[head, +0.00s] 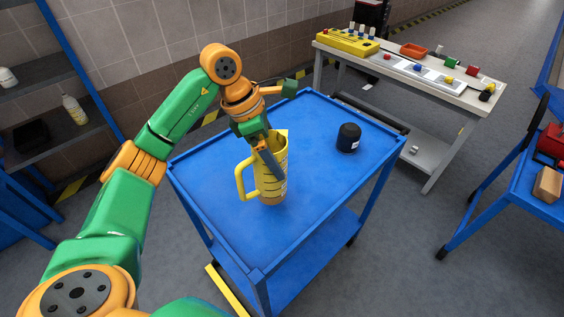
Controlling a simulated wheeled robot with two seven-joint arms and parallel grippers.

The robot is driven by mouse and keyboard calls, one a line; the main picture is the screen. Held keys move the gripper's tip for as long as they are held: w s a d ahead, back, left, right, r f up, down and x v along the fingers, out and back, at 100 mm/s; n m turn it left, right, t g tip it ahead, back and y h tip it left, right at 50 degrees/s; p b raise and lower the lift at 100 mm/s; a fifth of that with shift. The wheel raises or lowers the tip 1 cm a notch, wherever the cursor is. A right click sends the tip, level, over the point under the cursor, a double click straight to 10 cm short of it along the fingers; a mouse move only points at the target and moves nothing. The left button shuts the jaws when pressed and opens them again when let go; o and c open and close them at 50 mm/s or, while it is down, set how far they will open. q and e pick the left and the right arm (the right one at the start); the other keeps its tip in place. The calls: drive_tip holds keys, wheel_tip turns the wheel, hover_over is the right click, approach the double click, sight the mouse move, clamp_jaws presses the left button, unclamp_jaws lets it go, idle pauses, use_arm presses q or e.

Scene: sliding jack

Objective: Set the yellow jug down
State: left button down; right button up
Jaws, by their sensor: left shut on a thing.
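The yellow jug (272,186) is upright over the top of the blue cart (215,215), with its handle pointing left. Black marks and a label show on its side. My left gripper (268,163) comes down from above and is shut on the jug near its rim. One finger lies along the jug's outer side; the other finger is hidden. The jug's base is at or very close to the cart top; I cannot tell whether it touches. My right gripper is not in view.
A black cylindrical container (348,138) stands on the cart top to the right of the jug. The cart has raised edges, and its surface around the jug is clear. A grey workbench (465,97) with several small coloured objects stands behind at the right.

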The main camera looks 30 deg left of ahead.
sight(270, 191)
use_arm(q)
drive_tip(key=x, duration=0.2)
drive_tip(key=p+x, duration=0.1)
drive_tip(key=x, duration=0.1)
drive_tip(key=shift+a, duration=0.2)
drive_tip(key=shift+f, duration=0.45)
drive_tip(key=shift+w+f, duration=0.1)
unclamp_jaws()
drive_tip(key=shift+f, duration=0.1)
